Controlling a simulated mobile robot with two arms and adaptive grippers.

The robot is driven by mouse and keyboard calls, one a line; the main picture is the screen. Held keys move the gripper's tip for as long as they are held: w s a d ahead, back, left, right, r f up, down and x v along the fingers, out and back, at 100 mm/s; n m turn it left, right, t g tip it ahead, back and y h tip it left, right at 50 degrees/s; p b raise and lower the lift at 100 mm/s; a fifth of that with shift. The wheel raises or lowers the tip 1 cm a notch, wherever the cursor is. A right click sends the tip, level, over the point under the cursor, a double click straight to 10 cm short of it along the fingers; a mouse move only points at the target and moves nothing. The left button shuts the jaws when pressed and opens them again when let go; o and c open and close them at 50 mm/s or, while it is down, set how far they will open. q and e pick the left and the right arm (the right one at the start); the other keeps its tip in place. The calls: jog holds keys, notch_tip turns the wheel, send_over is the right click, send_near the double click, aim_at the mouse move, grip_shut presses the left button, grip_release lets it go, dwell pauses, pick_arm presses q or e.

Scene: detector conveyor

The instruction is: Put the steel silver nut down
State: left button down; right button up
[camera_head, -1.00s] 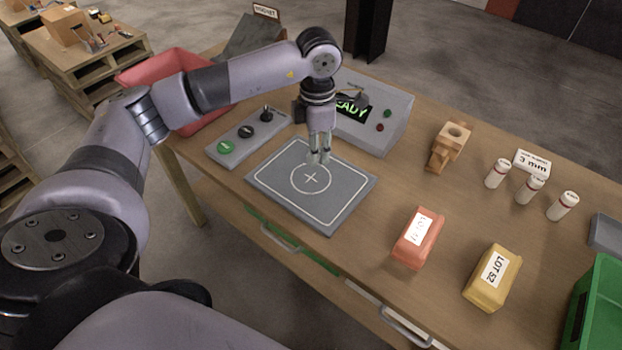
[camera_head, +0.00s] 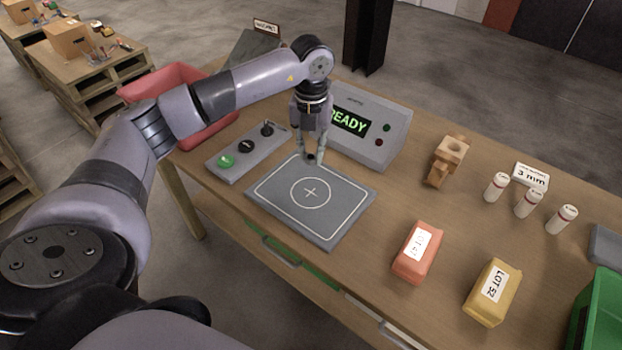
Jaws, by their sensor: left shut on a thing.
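My left gripper (camera_head: 313,161) points down over the far edge of the grey plate (camera_head: 337,230) with the white circle and cross. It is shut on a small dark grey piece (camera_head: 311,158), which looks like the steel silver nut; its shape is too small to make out. I cannot tell whether the piece touches the plate. The detector box (camera_head: 375,152) with the lit READY display (camera_head: 350,121) stands just behind the gripper. My right gripper is not in view.
A button panel (camera_head: 222,166) and red bin (camera_head: 212,135) lie left of the plate. A red lot bag (camera_head: 408,274), yellow lot bag (camera_head: 476,307), wooden piece (camera_head: 437,176), white vials (camera_head: 527,206) and green crate (camera_head: 605,297) are to the right. The plate's middle is clear.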

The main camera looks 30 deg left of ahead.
pick_arm(q)
jog(key=p, duration=0.1)
send_over(311, 190)
notch_tip(311, 190, down, 7)
jog(key=shift+r, duration=0.2)
notch_tip(311, 190, down, 4)
jog(key=shift+p, duration=0.55)
jog(key=shift+f, duration=0.35)
jog(key=shift+f, duration=0.15)
jog(key=c, duration=1.4)
grip_release()
